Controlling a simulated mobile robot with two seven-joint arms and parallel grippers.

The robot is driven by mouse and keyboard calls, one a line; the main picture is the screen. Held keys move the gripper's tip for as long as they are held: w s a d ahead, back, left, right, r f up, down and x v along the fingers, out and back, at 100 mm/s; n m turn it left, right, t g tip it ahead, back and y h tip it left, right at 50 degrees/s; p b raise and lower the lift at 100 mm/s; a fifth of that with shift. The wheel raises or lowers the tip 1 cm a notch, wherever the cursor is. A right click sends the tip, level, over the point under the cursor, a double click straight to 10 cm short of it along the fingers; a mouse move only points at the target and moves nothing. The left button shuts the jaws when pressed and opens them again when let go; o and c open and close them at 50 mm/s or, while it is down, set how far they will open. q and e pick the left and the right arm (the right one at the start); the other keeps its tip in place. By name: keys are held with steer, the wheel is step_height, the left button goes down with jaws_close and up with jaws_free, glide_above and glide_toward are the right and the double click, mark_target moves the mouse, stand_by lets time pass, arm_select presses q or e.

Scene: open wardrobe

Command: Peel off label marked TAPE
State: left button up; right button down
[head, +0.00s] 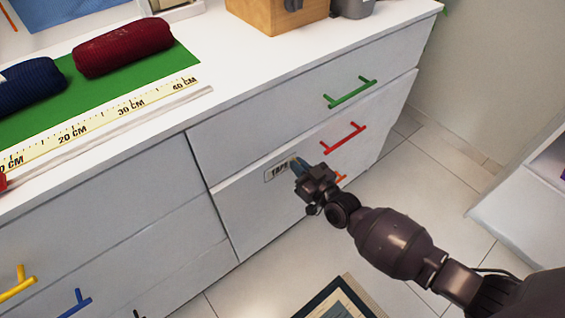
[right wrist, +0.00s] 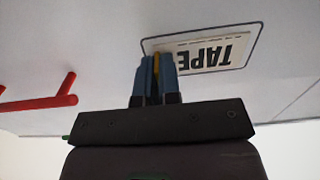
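The label marked TAPE (head: 279,171) is a pale card with dark letters inside a thin dark outline on the white drawer front with the red handle. In the right wrist view the label (right wrist: 215,52) appears upside down and looks flat on the front. My right gripper (head: 298,164) is at one end of the label. Its blue fingers (right wrist: 156,76) are close together with a narrow yellow tab (right wrist: 155,72) between them, and they cover that end of the label. My left gripper is not in view.
A red handle (head: 344,138) and a green handle (head: 350,93) stick out nearby, and an orange handle (head: 341,178) is partly hidden behind my right gripper. The counter holds a green mat (head: 160,72), rolled cloths and a ruler (head: 100,118). A framed item (head: 340,300) lies on the floor.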

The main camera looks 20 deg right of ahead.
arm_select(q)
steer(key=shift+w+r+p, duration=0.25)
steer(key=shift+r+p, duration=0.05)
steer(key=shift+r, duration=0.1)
arm_select(e)
steer(key=shift+v, duration=0.95)
stand_by(0.5)
